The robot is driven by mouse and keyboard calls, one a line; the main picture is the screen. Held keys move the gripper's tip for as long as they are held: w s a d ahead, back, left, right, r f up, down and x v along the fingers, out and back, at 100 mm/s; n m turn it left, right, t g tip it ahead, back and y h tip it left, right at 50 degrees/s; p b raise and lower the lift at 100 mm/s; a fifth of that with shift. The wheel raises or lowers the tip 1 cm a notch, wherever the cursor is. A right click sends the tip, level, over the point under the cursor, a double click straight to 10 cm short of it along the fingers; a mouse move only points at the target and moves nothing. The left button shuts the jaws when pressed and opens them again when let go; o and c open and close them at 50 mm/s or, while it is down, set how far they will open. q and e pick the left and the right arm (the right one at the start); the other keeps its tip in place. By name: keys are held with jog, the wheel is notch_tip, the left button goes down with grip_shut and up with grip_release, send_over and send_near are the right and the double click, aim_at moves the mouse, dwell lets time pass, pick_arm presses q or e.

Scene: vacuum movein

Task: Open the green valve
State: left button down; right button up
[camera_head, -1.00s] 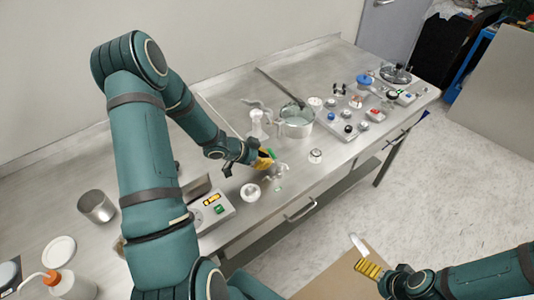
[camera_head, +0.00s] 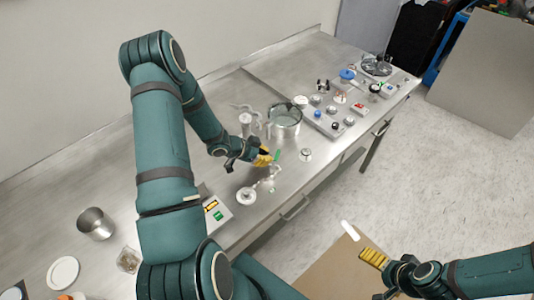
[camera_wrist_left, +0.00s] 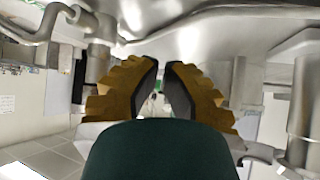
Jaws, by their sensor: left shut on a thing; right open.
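The green valve (camera_head: 277,154) is a small green handle on a glass piece standing near the bench's front edge. My left gripper (camera_head: 263,157) is at the green handle, its yellow fingers closed to a narrow gap and shut on the valve. In the left wrist view the left gripper (camera_wrist_left: 162,95) has a small pale and greenish part between its fingertips; most of the valve is hidden. My right gripper (camera_head: 372,257) is off the bench at the lower right, open and empty.
A round white piece (camera_head: 246,197) and a device with a green button (camera_head: 217,213) are nearer. A knob panel (camera_head: 335,115) lies to the right.

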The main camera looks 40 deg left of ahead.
pick_arm(q)
jog(key=shift+w+d, duration=0.4)
jog(key=shift+w, duration=0.15)
jog(key=shift+s+d, duration=0.1)
jog(key=shift+s, duration=0.15)
jog(key=shift+s+d, duration=0.25)
jog(key=shift+s, duration=0.25)
jog(key=shift+r, duration=0.15)
